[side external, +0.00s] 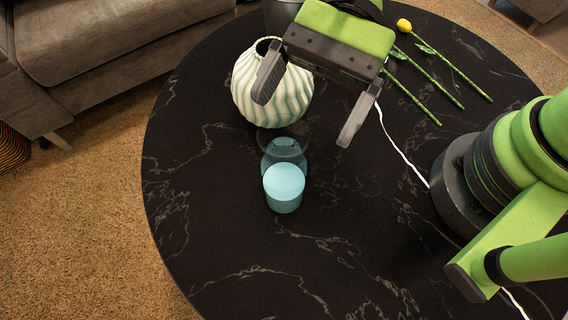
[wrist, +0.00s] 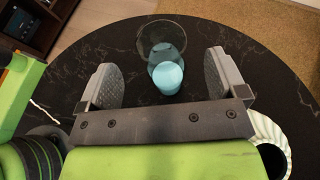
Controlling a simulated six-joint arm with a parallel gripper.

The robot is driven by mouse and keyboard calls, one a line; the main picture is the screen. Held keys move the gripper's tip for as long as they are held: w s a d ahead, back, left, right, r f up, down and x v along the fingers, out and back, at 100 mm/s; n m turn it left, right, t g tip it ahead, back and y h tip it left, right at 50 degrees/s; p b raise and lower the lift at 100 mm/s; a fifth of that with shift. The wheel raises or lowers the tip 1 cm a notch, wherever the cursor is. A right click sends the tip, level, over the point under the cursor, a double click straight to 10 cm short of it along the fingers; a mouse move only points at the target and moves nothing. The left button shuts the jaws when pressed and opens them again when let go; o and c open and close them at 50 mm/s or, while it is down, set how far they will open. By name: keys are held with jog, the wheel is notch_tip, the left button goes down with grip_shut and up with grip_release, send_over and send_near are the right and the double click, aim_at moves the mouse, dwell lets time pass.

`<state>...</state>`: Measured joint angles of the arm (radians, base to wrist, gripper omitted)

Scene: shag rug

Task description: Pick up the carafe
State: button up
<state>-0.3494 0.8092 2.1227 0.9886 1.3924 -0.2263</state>
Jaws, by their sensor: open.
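The carafe (side external: 284,187) appears to stand upright on the black round table, with a light blue lower part and a clear, dark-tinted upper part. It also shows in the wrist view (wrist: 167,77), between the two fingers in the picture, with its clear round rim toward the top. My gripper (side external: 304,119) is open and empty, above the table and just above the carafe in the side view. In the wrist view my gripper's fingers (wrist: 160,62) are wide apart, with no visible contact on the carafe.
A pale green ribbed vase (side external: 272,98) stands close behind the carafe, beside my left-hand finger in the side view; it is at the lower right in the wrist view (wrist: 270,135). Green stems with a yellow flower (side external: 403,25) lie at the upper right. The table's front is clear.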

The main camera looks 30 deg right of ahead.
aim_at(296, 146)
jog(key=shift+a+f+m+y, duration=0.15)
jog(key=shift+f+m, duration=0.05)
jog(key=shift+f, duration=0.3)
jog(key=shift+a+f+m+y, duration=0.15)
jog(key=shift+f+m, duration=0.05)
jog(key=shift+f, duration=2.25)
notch_tip(296, 146, down, 3)
jog(key=shift+r, duration=0.2)
jog(key=shift+x, duration=1.15)
jog(key=shift+s+a+f, duration=0.1)
jog(key=shift+s+a, duration=0.05)
jog(key=shift+a, duration=0.15)
jog(key=shift+c, duration=0.5)
jog(key=c, duration=1.2)
